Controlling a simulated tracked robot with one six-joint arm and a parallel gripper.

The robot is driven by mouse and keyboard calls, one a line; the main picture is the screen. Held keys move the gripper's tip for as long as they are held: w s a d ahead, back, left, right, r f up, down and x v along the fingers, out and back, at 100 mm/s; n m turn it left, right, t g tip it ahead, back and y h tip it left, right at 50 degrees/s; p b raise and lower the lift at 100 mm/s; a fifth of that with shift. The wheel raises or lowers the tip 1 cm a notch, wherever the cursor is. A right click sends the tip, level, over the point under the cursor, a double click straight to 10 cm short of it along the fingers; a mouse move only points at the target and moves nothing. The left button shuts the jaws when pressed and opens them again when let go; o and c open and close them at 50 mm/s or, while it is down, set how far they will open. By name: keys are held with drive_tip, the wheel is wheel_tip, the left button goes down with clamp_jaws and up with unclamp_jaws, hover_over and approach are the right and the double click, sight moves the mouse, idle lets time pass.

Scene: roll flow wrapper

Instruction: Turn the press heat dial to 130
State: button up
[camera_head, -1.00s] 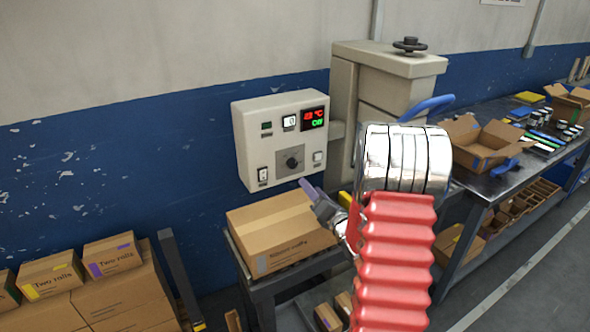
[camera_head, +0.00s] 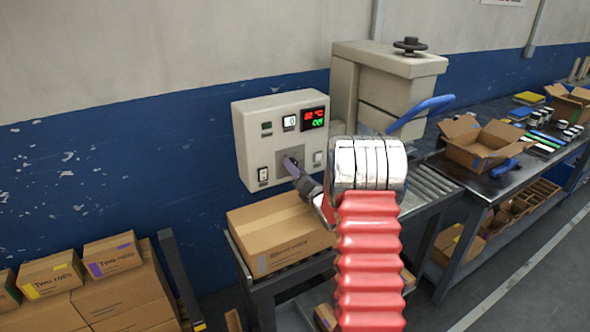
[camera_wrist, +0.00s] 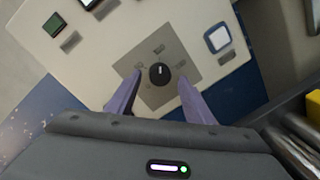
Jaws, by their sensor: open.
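The press heat dial (camera_wrist: 159,74) is a round black knob with a white pointer mark, on a grey square plate of the cream control panel (camera_head: 247,125). In the wrist view it lies between and beyond the two purple fingers of my gripper (camera_wrist: 152,100), which are open on either side of it. I cannot tell whether the fingers touch it. In the head view my gripper (camera_head: 292,168) is in front of the dial and mostly hides it.
A white rocker switch (camera_head: 263,174) is left of the dial. The cream press (camera_head: 385,85) with a blue lever (camera_head: 420,112) stands to the right. A cardboard box (camera_head: 280,232) sits on the stand below the panel.

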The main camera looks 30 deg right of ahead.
drive_tip(key=shift+w+d, duration=0.1)
drive_tip(key=shift+w, duration=0.55)
drive_tip(key=shift+c, duration=0.3)
drive_tip(key=c, duration=1)
